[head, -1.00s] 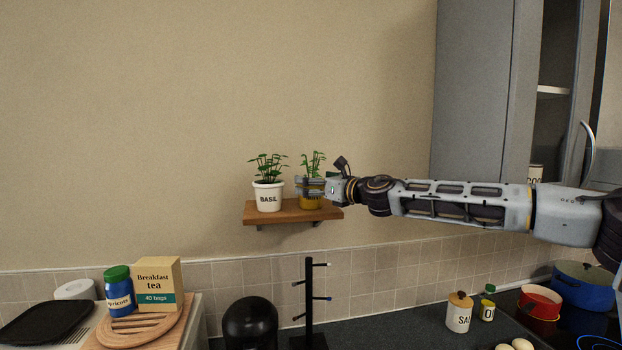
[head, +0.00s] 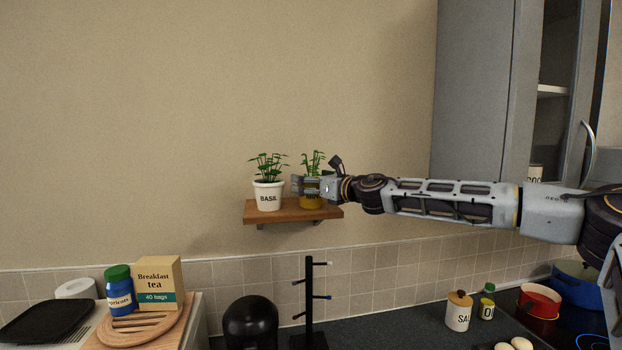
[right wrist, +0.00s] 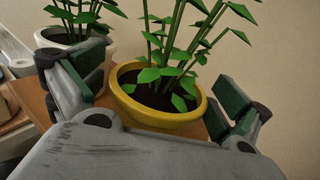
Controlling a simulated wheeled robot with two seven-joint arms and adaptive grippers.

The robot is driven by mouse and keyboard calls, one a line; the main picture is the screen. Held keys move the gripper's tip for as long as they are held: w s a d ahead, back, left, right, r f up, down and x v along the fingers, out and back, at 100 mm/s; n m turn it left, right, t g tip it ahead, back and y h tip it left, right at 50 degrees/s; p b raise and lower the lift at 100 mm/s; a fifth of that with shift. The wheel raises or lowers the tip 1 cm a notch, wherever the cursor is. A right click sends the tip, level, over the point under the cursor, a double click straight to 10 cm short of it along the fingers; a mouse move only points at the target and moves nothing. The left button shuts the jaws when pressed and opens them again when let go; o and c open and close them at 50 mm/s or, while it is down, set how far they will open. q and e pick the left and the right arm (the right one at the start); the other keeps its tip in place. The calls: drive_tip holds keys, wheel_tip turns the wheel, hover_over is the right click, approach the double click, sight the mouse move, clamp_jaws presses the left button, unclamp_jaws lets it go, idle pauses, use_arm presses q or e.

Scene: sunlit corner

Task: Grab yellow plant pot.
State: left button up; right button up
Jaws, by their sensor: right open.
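The yellow plant pot (head: 311,201) with a green leafy plant stands upright on a small wooden wall shelf (head: 290,215). Its upper part is partly hidden by my right gripper (head: 306,186) in the head view. In the right wrist view the yellow pot (right wrist: 160,118) sits between the two open fingers of my right gripper (right wrist: 160,95). A gap shows between the right finger and the pot's rim; the left finger is also apart from it. My left gripper is not in view.
A white basil pot (head: 268,195) stands on the same shelf just left of the yellow pot, close to my left-hand finger in the right wrist view. A grey cabinet (head: 475,95) is at the right. Below are a black mug stand (head: 309,300) and a tea box (head: 158,282).

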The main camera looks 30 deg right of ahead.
drive_tip(key=shift+r, duration=0.1)
drive_tip(key=c, duration=1.2)
drive_tip(key=shift+c, duration=0.2)
drive_tip(key=shift+s+r, duration=0.1)
drive_tip(key=shift+r, duration=0.15)
drive_tip(key=shift+s+r+b, duration=0.1)
drive_tip(key=shift+r+b, duration=0.05)
drive_tip(key=shift+b, duration=0.2)
wheel_tip(320, 180, up, 6)
drive_tip(key=shift+r+b, duration=0.1)
drive_tip(key=shift+b, duration=0.4)
drive_tip(key=s+a+b, duration=0.2)
drive_tip(key=s, duration=0.7)
drive_tip(key=s+a+b, duration=0.2)
drive_tip(key=s+a, duration=0.1)
drive_tip(key=s, duration=0.7)
